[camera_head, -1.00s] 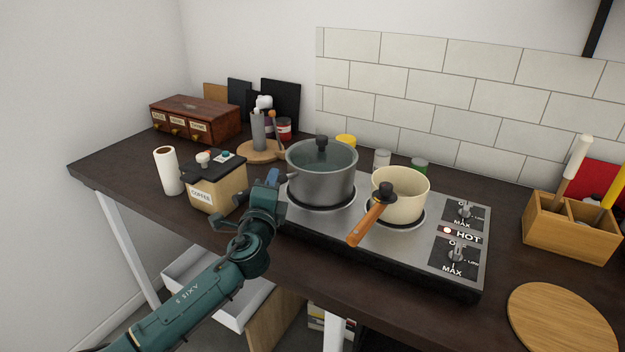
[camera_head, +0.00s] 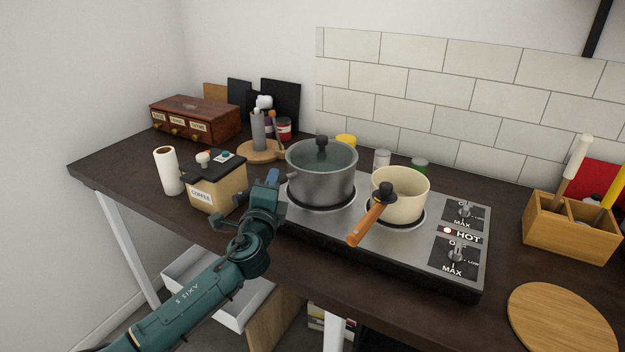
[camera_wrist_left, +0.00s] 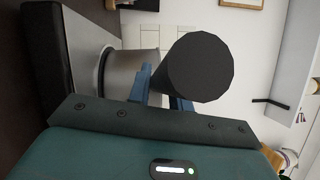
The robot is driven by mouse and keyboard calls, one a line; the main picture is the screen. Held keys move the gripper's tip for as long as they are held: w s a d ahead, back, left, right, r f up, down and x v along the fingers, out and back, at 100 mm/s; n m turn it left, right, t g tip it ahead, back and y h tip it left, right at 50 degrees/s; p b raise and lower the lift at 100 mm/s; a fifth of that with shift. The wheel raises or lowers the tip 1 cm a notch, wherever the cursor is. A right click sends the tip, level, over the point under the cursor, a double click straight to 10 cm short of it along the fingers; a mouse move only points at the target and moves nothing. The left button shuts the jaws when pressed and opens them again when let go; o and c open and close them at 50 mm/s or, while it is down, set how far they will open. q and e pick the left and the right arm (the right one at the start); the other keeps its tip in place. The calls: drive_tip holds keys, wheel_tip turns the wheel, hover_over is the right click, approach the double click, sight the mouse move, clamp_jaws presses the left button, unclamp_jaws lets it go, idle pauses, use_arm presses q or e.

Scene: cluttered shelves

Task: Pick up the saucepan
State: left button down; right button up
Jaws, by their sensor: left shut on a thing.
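The grey saucepan (camera_head: 320,183) with a glass lid and black knob (camera_head: 322,143) sits on the left burner of the hob. A second, cream saucepan (camera_head: 404,205) with a wooden handle (camera_head: 367,224) sits on the right burner. My left gripper (camera_head: 272,180) is at the left side of the grey saucepan. In the left wrist view, my blue fingers (camera_wrist_left: 160,92) are closed on its thick black handle (camera_wrist_left: 205,68), with the grey body (camera_wrist_left: 130,66) behind. The handle is mostly hidden by the gripper in the head view. My right gripper is not in view.
A coffee box (camera_head: 217,187) and a paper roll (camera_head: 168,171) stand left of my gripper. The hob (camera_head: 405,260) fills the middle of the dark counter. Jars stand behind the pans. A wooden utensil box (camera_head: 570,230) and round board (camera_head: 560,322) are at the right.

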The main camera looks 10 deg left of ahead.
use_arm(q)
drive_tip(key=shift+r, duration=0.3)
drive_tip(key=shift+r, duration=0.1)
